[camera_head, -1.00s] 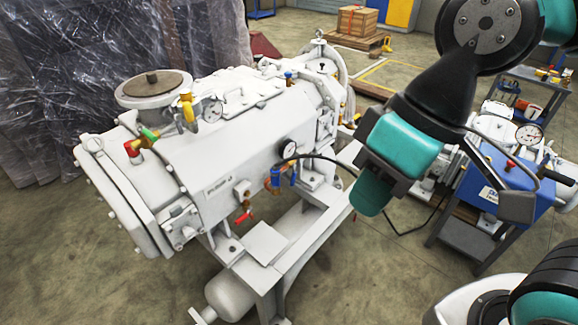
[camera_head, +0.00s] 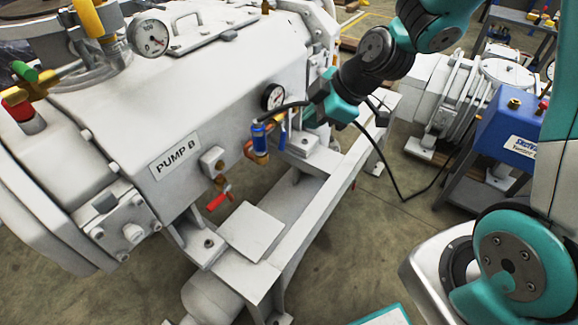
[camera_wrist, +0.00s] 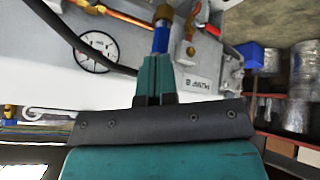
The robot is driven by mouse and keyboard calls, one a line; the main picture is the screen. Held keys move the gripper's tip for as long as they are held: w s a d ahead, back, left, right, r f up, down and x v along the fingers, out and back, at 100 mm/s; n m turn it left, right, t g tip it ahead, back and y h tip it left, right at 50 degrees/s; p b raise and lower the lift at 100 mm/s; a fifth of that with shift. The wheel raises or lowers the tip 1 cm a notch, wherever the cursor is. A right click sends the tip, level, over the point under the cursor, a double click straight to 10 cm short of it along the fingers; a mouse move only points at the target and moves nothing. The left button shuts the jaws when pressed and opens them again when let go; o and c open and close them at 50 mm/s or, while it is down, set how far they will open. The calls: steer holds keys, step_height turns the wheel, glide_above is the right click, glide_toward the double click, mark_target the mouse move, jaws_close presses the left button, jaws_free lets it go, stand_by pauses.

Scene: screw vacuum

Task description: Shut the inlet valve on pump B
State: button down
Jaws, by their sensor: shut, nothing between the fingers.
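Pump B is a large white machine with a "PUMP B" label (camera_head: 175,155). No mark naming an inlet valve is legible. On its near side is a brass fitting with a blue cylindrical part (camera_head: 260,137) and a blue lever (camera_head: 282,131). Below the label's right is a small valve with a red handle (camera_head: 218,201). A yellow-handled valve (camera_head: 88,17) stands on top. My gripper (camera_head: 309,114) is shut and empty, just right of the blue lever. In the wrist view, my closed teal fingers (camera_wrist: 154,62) point at the blue part (camera_wrist: 160,40); contact is unclear.
A fitting with a green handle (camera_head: 24,71) is at far left. A blue unit (camera_head: 510,130) stands on a cart at right. Open floor (camera_head: 400,220) lies between.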

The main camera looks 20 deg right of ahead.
steer(key=w+d+f+n+t+b, duration=0.1)
steer(key=w+d+f+n+b, duration=0.15)
steer(key=f, duration=0.55)
steer(key=b, duration=0.2)
glide_toward(282, 148)
step_height(282, 148, down, 4)
steer(key=s+a, duration=0.2)
steer(key=a, duration=0.1)
steer(key=shift+m+h, duration=0.3)
steer(key=shift+m, duration=0.05)
steer(key=shift+w+f, duration=0.2)
steer(key=shift+w, duration=0.9)
steer(key=shift+w+f, duration=0.2)
steer(key=shift+w, duration=0.95)
steer(key=shift+d, duration=0.1)
